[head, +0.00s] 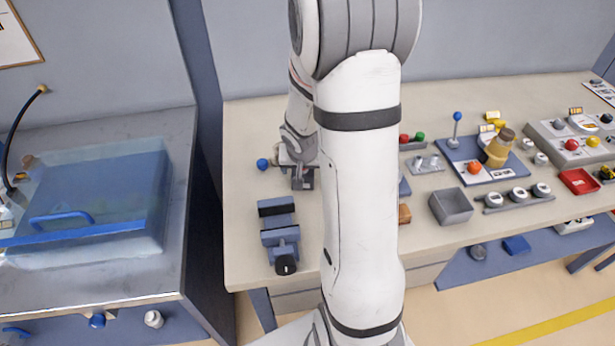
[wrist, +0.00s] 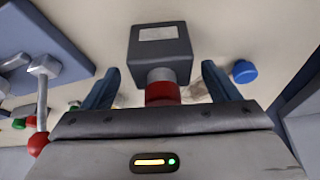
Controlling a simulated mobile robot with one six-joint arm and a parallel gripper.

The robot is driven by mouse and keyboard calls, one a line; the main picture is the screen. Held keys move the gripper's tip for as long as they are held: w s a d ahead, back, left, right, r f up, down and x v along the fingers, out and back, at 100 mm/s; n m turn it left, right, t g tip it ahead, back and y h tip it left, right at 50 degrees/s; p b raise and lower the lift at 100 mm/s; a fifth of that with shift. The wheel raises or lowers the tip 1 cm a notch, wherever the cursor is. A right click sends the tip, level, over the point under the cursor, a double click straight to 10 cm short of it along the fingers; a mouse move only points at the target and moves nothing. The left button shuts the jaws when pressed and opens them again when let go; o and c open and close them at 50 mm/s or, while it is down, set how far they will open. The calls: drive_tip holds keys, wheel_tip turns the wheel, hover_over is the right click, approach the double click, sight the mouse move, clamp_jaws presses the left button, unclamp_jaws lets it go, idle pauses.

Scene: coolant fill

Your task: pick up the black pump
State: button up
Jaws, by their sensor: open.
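The black pump (wrist: 160,55) is a dark boxy block with a pale label. Below the block in the wrist view are a grey collar and a red band (wrist: 162,92). My gripper (wrist: 160,72) is open, with one blue finger on each side of the pump's neck and visible gaps between. In the head view my gripper (head: 297,155) is at the back left of the bench, partly hidden by my arm. A dark block there (head: 303,182), just below the gripper, looks like the pump.
A blue round knob (wrist: 244,72) is close to the right finger; a lever with a red ball (wrist: 38,144) is at left. A blue vise (head: 280,238) stands nearer the bench front. A grey bin (head: 451,206) and control panels are at right.

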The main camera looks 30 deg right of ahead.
drive_tip(key=shift+c, duration=0.3)
drive_tip(key=c, duration=1.1)
drive_tip(key=shift+c, duration=0.2)
